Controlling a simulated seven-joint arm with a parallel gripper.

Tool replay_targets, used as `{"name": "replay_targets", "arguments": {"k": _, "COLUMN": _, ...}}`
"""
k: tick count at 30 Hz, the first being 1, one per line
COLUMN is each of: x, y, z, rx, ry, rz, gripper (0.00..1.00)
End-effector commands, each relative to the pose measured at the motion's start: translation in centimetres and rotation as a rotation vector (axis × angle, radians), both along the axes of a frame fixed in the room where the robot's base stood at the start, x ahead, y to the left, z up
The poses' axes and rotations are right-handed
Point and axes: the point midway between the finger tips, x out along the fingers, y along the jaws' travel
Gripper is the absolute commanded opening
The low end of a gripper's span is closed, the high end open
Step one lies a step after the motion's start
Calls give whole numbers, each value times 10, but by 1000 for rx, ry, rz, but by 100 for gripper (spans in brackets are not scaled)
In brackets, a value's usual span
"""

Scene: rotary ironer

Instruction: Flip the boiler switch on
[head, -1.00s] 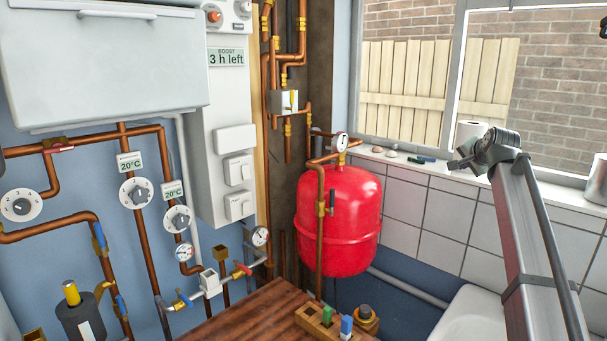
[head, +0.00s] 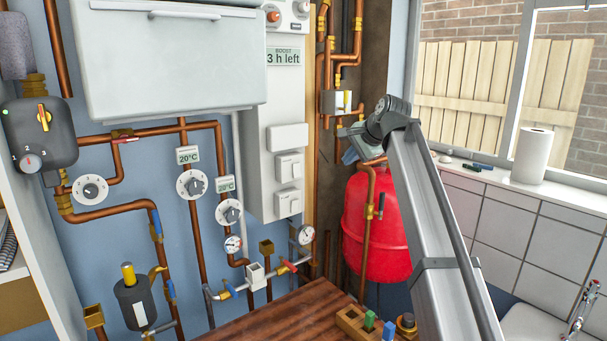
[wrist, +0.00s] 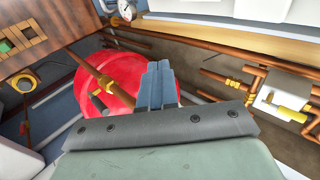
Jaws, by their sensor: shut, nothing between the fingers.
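A white wall panel (head: 255,150) left of the wooden post carries two white switches, an upper one (head: 289,166) and a lower one (head: 288,203), below a blank white plate (head: 287,137). I cannot read which one is the boiler switch, or tell whether either is on. My gripper (head: 349,156) is to the right of the panel, in front of the top of the red tank, and apart from the switches. In the wrist view its blue-grey fingers (wrist: 157,84) are together and empty, with the red tank behind them.
The red tank (head: 375,235) and copper pipes (head: 330,60) are close around my gripper. The white boiler casing (head: 165,60) juts out at upper left. Dials, valves and gauges line the wall below. A wooden worktop (head: 270,318) lies in front.

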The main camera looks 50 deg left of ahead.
Motion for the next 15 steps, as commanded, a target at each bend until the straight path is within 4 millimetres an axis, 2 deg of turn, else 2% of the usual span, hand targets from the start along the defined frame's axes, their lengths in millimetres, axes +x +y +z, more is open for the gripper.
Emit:
{"name": "replay_targets", "arguments": {"k": 1, "x": -15, "y": 10, "z": 2, "rx": -5, "ry": 14, "rz": 17, "gripper": 0}}
{"name": "replay_targets", "arguments": {"k": 3, "x": -31, "y": 18, "z": 3, "rx": -12, "ry": 31, "rz": 35, "gripper": 0}}
{"name": "replay_targets", "arguments": {"k": 6, "x": -47, "y": 26, "z": 3, "rx": -21, "ry": 46, "rz": 53, "gripper": 0}}
{"name": "replay_targets", "arguments": {"k": 10, "x": -57, "y": 31, "z": 4, "rx": -25, "ry": 57, "rz": 64, "gripper": 0}}
{"name": "replay_targets", "arguments": {"k": 15, "x": -58, "y": 31, "z": 4, "rx": -26, "ry": 59, "rz": 64, "gripper": 0}}
